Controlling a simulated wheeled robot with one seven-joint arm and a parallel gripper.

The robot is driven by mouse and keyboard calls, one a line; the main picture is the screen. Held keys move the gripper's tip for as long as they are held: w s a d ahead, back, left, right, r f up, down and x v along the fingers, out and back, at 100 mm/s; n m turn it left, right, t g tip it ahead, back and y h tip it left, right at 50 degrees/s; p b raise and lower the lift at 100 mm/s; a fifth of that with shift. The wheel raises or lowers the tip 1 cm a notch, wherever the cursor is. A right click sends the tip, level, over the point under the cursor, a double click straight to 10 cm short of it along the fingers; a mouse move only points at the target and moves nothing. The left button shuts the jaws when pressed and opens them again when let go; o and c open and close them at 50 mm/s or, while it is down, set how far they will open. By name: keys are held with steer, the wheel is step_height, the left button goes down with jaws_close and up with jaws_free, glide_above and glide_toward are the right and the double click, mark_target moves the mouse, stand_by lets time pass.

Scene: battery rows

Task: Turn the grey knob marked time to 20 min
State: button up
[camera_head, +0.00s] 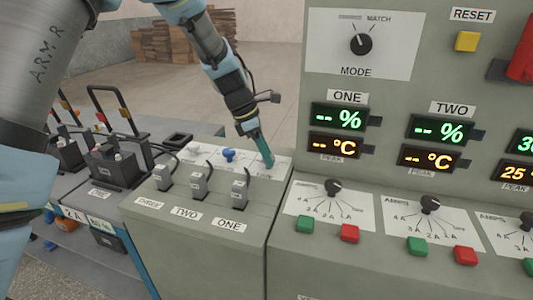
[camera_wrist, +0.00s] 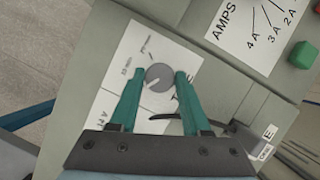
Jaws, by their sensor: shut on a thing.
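The grey knob (camera_wrist: 159,76) sits on a white label plate (camera_wrist: 127,52) in the wrist view. Its white pointer mark is turned toward the lower left of the picture. Small print around it includes a "min" mark at its left and another at its upper left; the exact figures are hard to read. My gripper (camera_wrist: 159,74) has its two green fingers on either side of the knob and is shut on it. In the head view my gripper (camera_head: 268,164) reaches down onto the right end of the label strip, and the knob is hidden behind the fingers.
A blue knob (camera_head: 228,154) and a white knob (camera_head: 192,148) stand left of my gripper. Several grey plugs with cables, one a plug labelled ONE (camera_head: 239,193), stand in front. The tall panel (camera_head: 430,70) with displays rises close on the right. Batteries (camera_head: 115,165) stand at left.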

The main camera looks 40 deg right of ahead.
jaws_close()
steer(key=shift+m+p, duration=0.3)
steer(key=m+g+p, duration=0.1)
steer(key=m+p, duration=0.1)
steer(key=shift+r+m+y, duration=0.15)
steer(key=shift+m+y, duration=0.25)
steer(key=m+p, duration=0.1)
steer(key=m, duration=0.1)
steer(key=m+y+p, duration=0.1)
steer(key=m, duration=0.1)
steer(key=shift+w+d+m+g+y, duration=0.1)
steer(key=shift+d+m+g+y, duration=0.1)
steer(key=shift+m+g+y, duration=0.15)
steer(key=m+y+p, duration=0.1)
steer(key=m+y, duration=0.1)
steer(key=m, duration=0.3)
steer(key=shift+d, duration=0.15)
steer(key=m+y, duration=0.1)
steer(key=m, duration=0.2)
steer(key=m+t+y, duration=0.1)
steer(key=m, duration=0.2)
steer(key=shift+d+m, duration=0.1)
steer(key=shift+m, duration=0.15)
steer(key=o, duration=0.6)
jaws_free()
